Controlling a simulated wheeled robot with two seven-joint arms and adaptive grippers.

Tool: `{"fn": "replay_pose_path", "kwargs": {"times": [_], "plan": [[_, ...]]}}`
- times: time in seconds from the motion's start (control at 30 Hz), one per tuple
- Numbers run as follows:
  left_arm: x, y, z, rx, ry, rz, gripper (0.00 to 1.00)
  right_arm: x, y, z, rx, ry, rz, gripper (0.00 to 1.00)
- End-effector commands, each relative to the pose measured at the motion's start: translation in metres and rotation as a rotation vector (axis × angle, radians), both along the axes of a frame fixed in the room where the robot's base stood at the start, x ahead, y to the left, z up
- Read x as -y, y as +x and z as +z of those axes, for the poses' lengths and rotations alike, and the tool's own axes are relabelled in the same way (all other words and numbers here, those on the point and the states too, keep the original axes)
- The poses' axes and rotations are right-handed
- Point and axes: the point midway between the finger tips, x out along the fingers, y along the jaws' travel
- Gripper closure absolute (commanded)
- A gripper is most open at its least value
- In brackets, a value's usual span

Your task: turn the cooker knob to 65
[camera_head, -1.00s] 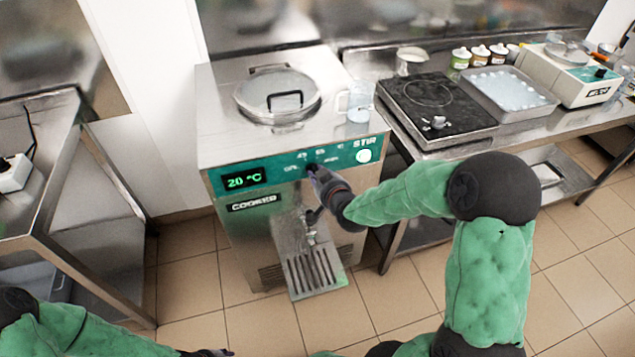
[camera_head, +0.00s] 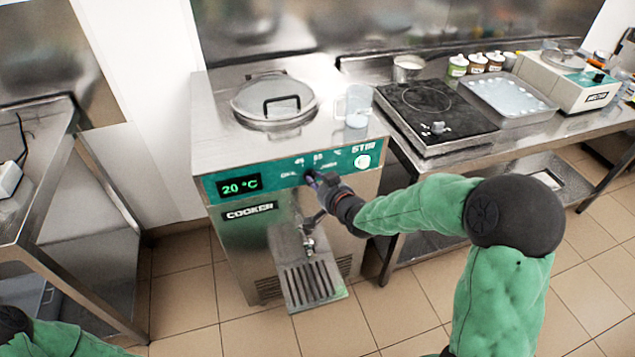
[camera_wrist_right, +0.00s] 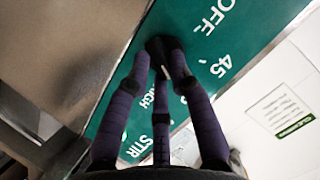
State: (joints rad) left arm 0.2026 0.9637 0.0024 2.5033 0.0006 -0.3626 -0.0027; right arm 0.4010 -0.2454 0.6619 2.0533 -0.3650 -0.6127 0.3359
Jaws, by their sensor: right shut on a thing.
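The cooker (camera_head: 232,218) is a steel machine with a green front panel and a display reading 20 °C. Its black knob (camera_head: 309,176) sits on that panel, below the printed marks. In the wrist view the knob (camera_wrist_right: 157,46) is between the dark purple fingertips of my right gripper (camera_wrist_right: 163,62), with OFF and 45 printed to its right. My right gripper (camera_head: 318,181) is shut on the knob in the head view. The fingers hide part of the knob, and I cannot tell which mark it points to.
A lidded pot opening (camera_head: 275,100) and a clear jug (camera_head: 357,106) are on the cooker top. A spout and drip grate (camera_head: 308,283) stick out below the panel. A black hob (camera_head: 436,112) and a tray (camera_head: 507,98) stand on the bench at right.

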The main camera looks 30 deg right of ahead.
Motion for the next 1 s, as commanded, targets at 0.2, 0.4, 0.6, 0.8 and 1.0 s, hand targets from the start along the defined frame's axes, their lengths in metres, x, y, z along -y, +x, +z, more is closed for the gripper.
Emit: {"fn": "replay_pose_path", "kwargs": {"times": [0.2,0.4,0.6,0.8,1.0], "plan": [[0.0,0.0,0.0,0.0,0.0,0.0,0.56,0.0,0.0,-0.001,-0.002,0.0,0.0,0.54],[0.0,0.0,0.0,0.0,0.0,0.0,0.56,0.0,0.0,0.0,0.0,0.0,0.0,0.54],[0.0,0.0,0.0,0.0,0.0,0.0,0.56,0.0,-0.007,0.003,0.0,-0.001,-0.001,0.54],[0.0,0.0,0.0,0.0,0.0,0.0,0.56,-0.001,-0.034,0.014,0.003,-0.003,-0.002,0.54],[0.0,0.0,0.0,0.0,0.0,0.0,0.56,-0.003,-0.069,0.026,0.001,-0.002,-0.003,0.54]]}}
